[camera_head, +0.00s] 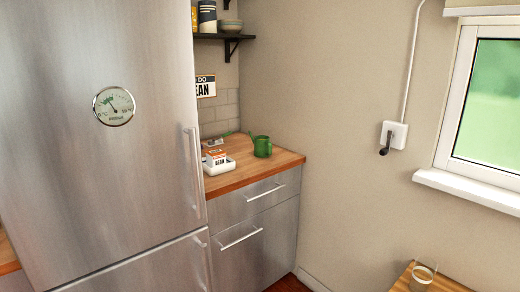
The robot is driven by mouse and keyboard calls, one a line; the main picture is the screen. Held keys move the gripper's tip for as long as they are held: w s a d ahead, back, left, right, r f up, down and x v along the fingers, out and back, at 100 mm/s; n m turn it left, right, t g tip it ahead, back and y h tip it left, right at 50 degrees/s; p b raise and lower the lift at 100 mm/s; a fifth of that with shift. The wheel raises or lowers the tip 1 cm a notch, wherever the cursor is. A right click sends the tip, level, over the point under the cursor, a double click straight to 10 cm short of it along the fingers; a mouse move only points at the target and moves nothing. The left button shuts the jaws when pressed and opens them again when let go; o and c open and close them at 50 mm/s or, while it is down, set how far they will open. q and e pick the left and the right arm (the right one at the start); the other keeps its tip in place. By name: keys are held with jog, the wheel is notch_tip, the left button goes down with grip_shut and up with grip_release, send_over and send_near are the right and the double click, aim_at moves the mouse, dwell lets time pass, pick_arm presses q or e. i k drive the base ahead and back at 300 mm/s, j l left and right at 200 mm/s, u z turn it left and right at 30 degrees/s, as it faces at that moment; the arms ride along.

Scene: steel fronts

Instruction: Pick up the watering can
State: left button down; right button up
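A small green watering can (262,147) stands upright on the wooden countertop (268,165), near the wall in the corner. Its spout points up and to the left. Neither of my grippers shows in the head view. Nothing touches the can from my side.
A steel fridge (150,200) with a round dial (114,106) fills the left. A white tray (219,167) with small items sits left of the can. A dark shelf (222,37) hangs above. A wooden table (440,282) with a glass (422,276) stands at lower right.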

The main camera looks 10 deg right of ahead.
aim_at(262, 147)
jog(key=i+l, duration=0.2)
jog(key=i, duration=0.25)
jog(key=i+l+u, duration=0.15)
jog(key=i, duration=0.3)
jog(key=i+l, duration=0.35)
jog(key=i+u, duration=0.05)
